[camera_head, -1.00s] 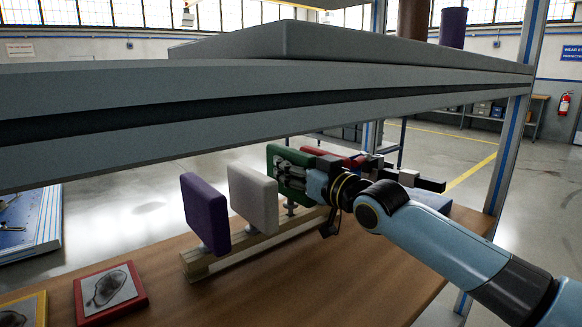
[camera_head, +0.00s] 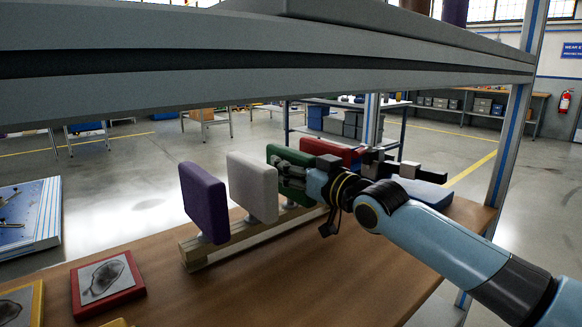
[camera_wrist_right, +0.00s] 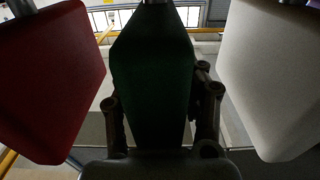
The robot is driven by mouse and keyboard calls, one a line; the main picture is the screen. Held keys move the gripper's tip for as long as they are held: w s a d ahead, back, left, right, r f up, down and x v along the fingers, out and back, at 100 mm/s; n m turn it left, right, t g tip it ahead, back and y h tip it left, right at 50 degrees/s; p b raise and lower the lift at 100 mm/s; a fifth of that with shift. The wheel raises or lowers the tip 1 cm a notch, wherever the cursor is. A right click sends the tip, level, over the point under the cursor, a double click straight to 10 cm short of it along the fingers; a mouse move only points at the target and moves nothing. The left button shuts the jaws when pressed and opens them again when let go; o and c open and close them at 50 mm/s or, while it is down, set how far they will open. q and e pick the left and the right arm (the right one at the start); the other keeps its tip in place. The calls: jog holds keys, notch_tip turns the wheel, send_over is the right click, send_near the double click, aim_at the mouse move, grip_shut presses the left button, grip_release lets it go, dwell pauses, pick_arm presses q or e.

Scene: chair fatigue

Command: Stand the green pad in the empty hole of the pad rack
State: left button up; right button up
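The pad rack (camera_head: 222,250) is a pale wooden bar on the brown table. A purple pad (camera_head: 203,203) and a white pad (camera_head: 251,188) stand in it at the near end. The green pad (camera_head: 285,153) is upright between the white pad and the red pad (camera_head: 332,150). My right gripper (camera_head: 288,170) has its fingers on both sides of the green pad (camera_wrist_right: 151,80), apparently clamped on it. In the right wrist view the red pad is at left and the white pad at right. I cannot tell whether the green pad's foot is in its hole. My left gripper is out of view.
A grey shelf (camera_head: 260,70) spans above the table, with an upright post (camera_head: 506,150) at right. A blue block (camera_head: 432,194) lies right of the rack. Framed pictures, one red-framed (camera_head: 107,284), lie at front left.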

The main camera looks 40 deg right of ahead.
jog(key=shift+o, duration=1)
jog(key=shift+s+f, duration=0.1)
jog(key=s, duration=0.7)
jog(key=shift+s+d, duration=0.15)
jog(key=shift+d, duration=0.15)
